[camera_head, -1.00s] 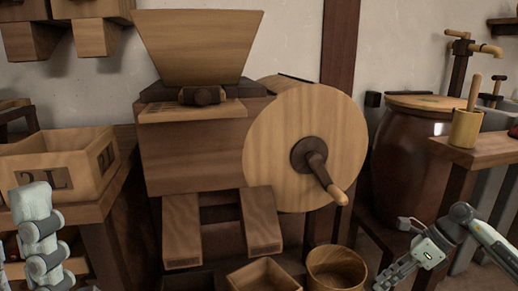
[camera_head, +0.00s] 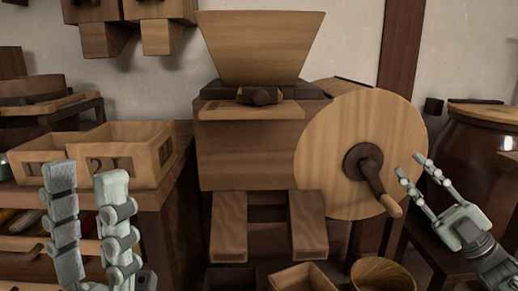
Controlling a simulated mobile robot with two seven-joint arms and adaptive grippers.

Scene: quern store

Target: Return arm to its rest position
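My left gripper (camera_head: 86,178) is at the lower left, its two fingers pointing up and apart, with nothing between them. It is in front of the shelf with wooden boxes. My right gripper (camera_head: 411,166) is at the lower right, its fingers pointing up and left, apart and empty. It appears just right of the crank handle (camera_head: 390,206) of the mill's round wooden wheel (camera_head: 333,135); a gap shows between them in the picture, but the depth is unclear. The crank handle points down and right.
The wooden mill (camera_head: 245,160) with its hopper (camera_head: 262,50) fills the middle. Open boxes (camera_head: 150,150) stand on the left shelf. A bin (camera_head: 300,278) and a round tub (camera_head: 381,275) sit below the mill. A brown barrel (camera_head: 480,150) stands at right.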

